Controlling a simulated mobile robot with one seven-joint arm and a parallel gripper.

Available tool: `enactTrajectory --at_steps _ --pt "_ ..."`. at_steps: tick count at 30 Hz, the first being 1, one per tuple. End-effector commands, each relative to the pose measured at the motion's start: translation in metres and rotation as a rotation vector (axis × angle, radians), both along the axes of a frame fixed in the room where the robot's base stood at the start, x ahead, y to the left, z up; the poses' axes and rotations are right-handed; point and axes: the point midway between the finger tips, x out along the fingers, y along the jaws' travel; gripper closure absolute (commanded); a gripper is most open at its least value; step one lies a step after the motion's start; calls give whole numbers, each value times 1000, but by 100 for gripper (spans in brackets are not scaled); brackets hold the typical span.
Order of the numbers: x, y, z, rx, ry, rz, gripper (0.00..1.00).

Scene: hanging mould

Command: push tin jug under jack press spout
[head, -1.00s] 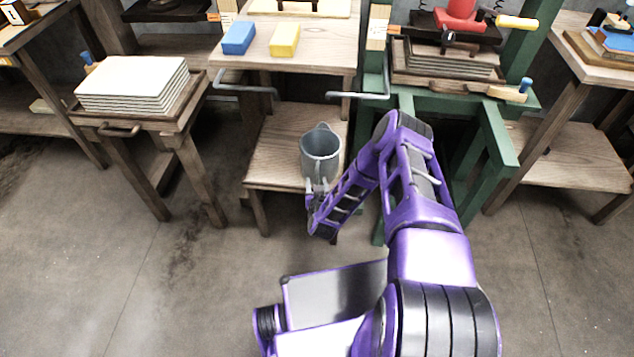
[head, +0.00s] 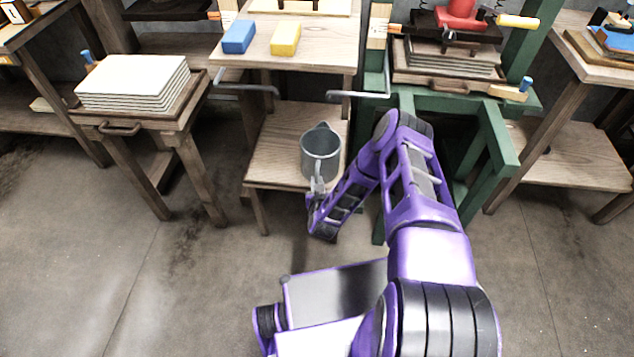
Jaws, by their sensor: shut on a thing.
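The grey tin jug (head: 321,154) stands upright on the low wooden shelf (head: 275,150), near its right side. My gripper (head: 318,184) is at the jug's near side, shut on the jug at what looks like its handle; the fingers are small and partly hidden by my arm. The green jack press (head: 465,110) stands to the right of the jug, with a red part (head: 461,14) on top and a stack of boards in its tray (head: 420,76). I cannot make out its spout clearly.
A blue block (head: 239,37) and a yellow block (head: 285,39) lie on the upper wooden table. Metal handles (head: 358,95) stick out above the shelf. A side table with a stack of white sheets (head: 133,84) stands at left. The floor in front is clear.

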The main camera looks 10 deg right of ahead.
Motion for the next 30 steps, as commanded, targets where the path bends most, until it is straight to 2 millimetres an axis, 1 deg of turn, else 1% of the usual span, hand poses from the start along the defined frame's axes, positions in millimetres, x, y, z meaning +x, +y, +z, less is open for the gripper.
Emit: enactTrajectory --at_steps 23,26,30 --pt "1 0 0 0 -1 0 100" --pt "5 -2 1 -2 -3 -1 100" --pt "17 -6 1 -2 -3 -1 100"
